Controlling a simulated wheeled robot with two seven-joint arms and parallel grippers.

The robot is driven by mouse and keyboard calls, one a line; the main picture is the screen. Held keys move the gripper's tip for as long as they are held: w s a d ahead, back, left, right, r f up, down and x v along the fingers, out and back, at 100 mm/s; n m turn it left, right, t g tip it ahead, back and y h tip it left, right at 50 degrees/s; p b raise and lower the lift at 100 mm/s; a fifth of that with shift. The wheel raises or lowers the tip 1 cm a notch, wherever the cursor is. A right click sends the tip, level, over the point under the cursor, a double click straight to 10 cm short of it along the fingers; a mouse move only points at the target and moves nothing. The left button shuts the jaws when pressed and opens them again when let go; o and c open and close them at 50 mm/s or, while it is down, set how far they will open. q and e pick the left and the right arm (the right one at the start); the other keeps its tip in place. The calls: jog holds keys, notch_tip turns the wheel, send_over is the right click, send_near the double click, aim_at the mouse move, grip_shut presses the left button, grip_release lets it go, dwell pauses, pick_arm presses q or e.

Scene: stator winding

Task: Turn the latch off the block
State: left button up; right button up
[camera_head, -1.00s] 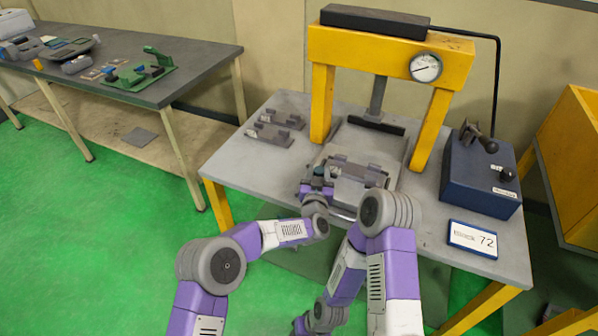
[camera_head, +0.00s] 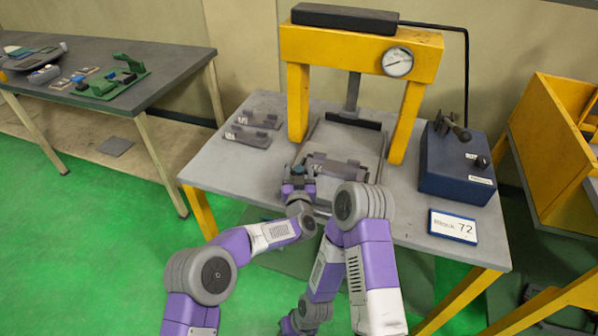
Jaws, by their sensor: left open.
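The grey block (camera_head: 335,168) lies on a sliding plate (camera_head: 372,150) under the yellow press on the table. A small teal part (camera_head: 298,169), perhaps the latch, shows at the block's left end. My left gripper (camera_head: 298,186) is open at the block's near left corner, just in front of the teal part. Its purple fingers are small and partly hidden by its own wrist, so I cannot tell whether they touch the latch. My right arm bends down at the bottom centre; its gripper is not visible.
The yellow press (camera_head: 362,45) with a gauge (camera_head: 398,62) stands over the plate. Two grey parts (camera_head: 248,135) lie at left. A blue control box (camera_head: 457,160) and a "Block 72" sign (camera_head: 453,226) are at right. Another bench (camera_head: 170,75) is at far left.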

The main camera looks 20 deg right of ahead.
pick_arm(q)
jog(key=shift+p+v, duration=0.75)
jog(key=shift+v, duration=3.05)
